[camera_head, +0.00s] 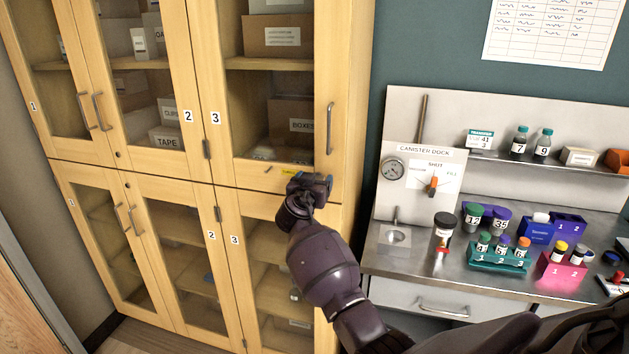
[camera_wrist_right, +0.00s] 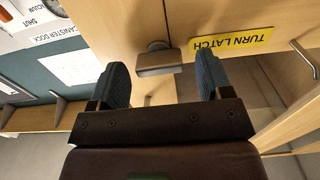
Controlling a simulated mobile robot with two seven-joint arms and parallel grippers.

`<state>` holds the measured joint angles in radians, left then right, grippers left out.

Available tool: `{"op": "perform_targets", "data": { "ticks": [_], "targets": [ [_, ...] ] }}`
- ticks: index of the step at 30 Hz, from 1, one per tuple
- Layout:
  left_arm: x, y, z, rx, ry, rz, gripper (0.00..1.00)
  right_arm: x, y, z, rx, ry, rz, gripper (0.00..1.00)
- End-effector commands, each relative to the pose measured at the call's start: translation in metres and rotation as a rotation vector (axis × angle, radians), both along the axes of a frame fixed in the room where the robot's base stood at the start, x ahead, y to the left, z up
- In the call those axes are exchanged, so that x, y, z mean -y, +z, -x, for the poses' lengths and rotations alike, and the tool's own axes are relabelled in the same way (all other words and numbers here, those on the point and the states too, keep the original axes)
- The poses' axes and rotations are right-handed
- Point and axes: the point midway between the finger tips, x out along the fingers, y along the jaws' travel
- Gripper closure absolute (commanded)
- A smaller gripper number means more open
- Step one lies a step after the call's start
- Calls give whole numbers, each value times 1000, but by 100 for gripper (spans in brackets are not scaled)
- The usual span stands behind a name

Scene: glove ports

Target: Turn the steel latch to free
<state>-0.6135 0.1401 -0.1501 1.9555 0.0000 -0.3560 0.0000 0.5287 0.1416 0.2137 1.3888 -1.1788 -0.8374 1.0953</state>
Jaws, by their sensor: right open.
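The steel latch (camera_wrist_right: 155,60) shows in the right wrist view as a small grey metal piece on the light wood cabinet front, beside a yellow "TURN LATCH" label (camera_wrist_right: 230,43). The label also shows in the head view (camera_head: 291,172), on the lower rail of upper cabinet door 3; there my gripper hides the latch. My right gripper (camera_head: 310,181) is at that rail, close to the door. In the wrist view its blue fingers (camera_wrist_right: 161,64) are open, one on each side of the latch, with gaps and nothing gripped. My left gripper is not in view.
Upper door 3 (camera_head: 262,180) looks closed, with a vertical bar handle (camera_head: 331,128) above my gripper. Right of the cabinet, a steel bench (camera_head: 400,260) carries a canister dock panel (camera_head: 418,190), a dark canister (camera_head: 444,232) and racks of vials (camera_head: 499,257).

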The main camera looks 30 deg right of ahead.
Motion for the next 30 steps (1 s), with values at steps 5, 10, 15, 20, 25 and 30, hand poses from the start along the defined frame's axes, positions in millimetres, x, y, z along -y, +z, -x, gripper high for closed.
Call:
{"op": "perform_targets", "data": {
  "ticks": [5, 10, 15, 20, 25, 30],
  "targets": [
    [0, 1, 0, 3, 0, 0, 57, 0, 0, 0, 0, 0, 0, 28],
    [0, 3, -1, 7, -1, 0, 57, 0, 0, 0, 0, 0, 0, 54],
    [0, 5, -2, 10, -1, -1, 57, 0, 0, 0, 0, 0, 0, 77],
    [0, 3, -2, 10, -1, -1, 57, 0, 0, 0, -5, 0, 5, 77],
    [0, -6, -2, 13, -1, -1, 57, -1, -1, 0, -34, 0, 32, 77],
    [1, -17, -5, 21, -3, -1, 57, -1, -4, 0, -104, 0, 90, 77]
  ]
}}
